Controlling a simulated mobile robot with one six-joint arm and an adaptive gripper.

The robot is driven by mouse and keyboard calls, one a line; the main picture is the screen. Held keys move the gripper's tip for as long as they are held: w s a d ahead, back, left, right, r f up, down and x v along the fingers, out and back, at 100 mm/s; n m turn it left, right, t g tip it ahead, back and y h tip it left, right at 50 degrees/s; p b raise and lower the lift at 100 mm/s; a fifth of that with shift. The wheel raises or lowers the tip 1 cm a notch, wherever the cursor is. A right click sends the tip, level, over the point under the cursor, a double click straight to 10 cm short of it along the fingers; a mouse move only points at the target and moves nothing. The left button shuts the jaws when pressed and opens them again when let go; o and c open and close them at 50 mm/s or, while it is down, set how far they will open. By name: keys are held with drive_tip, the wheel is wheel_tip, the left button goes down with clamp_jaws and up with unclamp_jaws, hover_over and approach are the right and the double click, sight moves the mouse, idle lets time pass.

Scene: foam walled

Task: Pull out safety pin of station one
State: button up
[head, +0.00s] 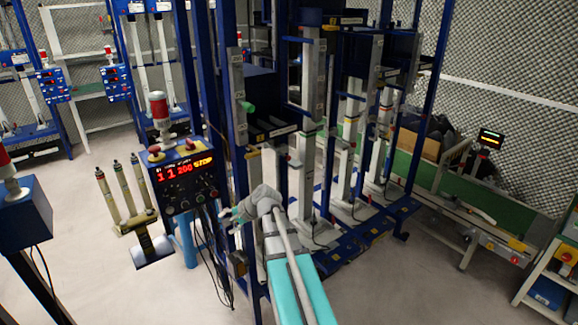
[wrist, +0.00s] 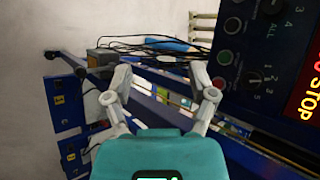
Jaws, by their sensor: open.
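In the wrist view my gripper (wrist: 161,96) is open, with its two grey fingers spread and nothing between them. Behind the fingers are blue frame bars and black cables. In the head view my gripper (head: 230,215) is beside the front post of the blue frame, below and right of the control box (head: 184,178), and is partly hidden by my wrist. The box shows red digits and STOP; its knobs also show in the wrist view (wrist: 230,57). A green handle (head: 247,106) sticks out from a grey column. I cannot tell which part is the safety pin of station one.
Black cables (head: 212,255) hang under the control box, close to my gripper. A stand with several upright cylinders (head: 122,185) is to its left. A conveyor (head: 455,195) with a cardboard box (head: 418,144) is at right. The floor at front left is mostly clear.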

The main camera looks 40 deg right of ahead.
drive_tip(key=w+d+r+m+t+h+b, duration=0.1)
drive_tip(key=d+m+t+b, duration=0.1)
drive_tip(key=d+m, duration=0.35)
drive_tip(key=w+d+r+m+t+b, duration=0.1)
drive_tip(key=d+m+t, duration=0.15)
drive_tip(key=d, duration=0.65)
drive_tip(key=w+d+r+m+t+h+b, duration=0.1)
drive_tip(key=w+d+m+t+b, duration=0.15)
drive_tip(key=d, duration=0.45)
drive_tip(key=m+t+h+b, duration=0.2)
drive_tip(key=m+t+h, duration=0.15)
drive_tip(key=m, duration=0.55)
approach(290, 159)
drive_tip(key=s, duration=0.3)
drive_tip(key=shift+a+h, duration=0.2)
drive_tip(key=shift+h, duration=0.15)
drive_tip(key=shift+w, duration=0.2)
drive_tip(key=shift+n, duration=0.25)
drive_tip(key=w, duration=1.3)
drive_tip(key=shift+w, duration=0.3)
drive_tip(key=shift+c, duration=0.3)
clamp_jaws()
